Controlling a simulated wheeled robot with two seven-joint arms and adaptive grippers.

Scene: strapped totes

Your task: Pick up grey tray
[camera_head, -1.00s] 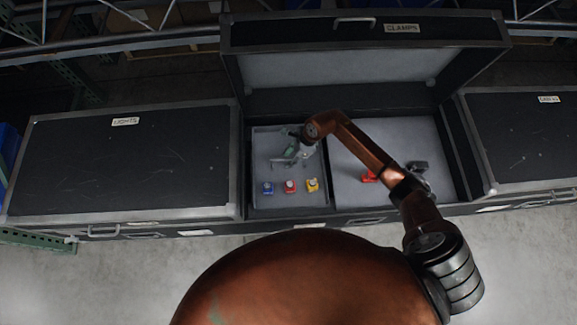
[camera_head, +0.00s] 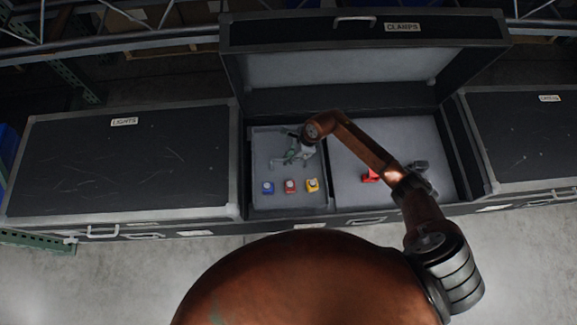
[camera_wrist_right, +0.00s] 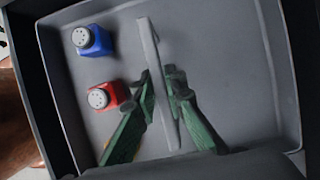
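The grey tray (camera_head: 262,150) sits in the left part of the open case marked CLAMPS. In the right wrist view the tray (camera_wrist_right: 235,45) has a raised thin grey bar, like a handle, across its middle. My right gripper (camera_head: 290,157) is down at the tray. In the right wrist view its green fingers (camera_wrist_right: 163,88) lie one on each side of the bar and look closed against it. The tray holds a blue item (camera_head: 268,188), a red item (camera_head: 291,186) and a yellow item (camera_head: 312,185). My left gripper is not in view.
The case's raised lid (camera_head: 365,32) stands behind. A red clamp (camera_head: 370,176) and a dark item (camera_head: 419,165) lie in the right part. A closed LIGHTS case (camera_head: 120,165) stands at left, another closed case (camera_head: 525,135) at right.

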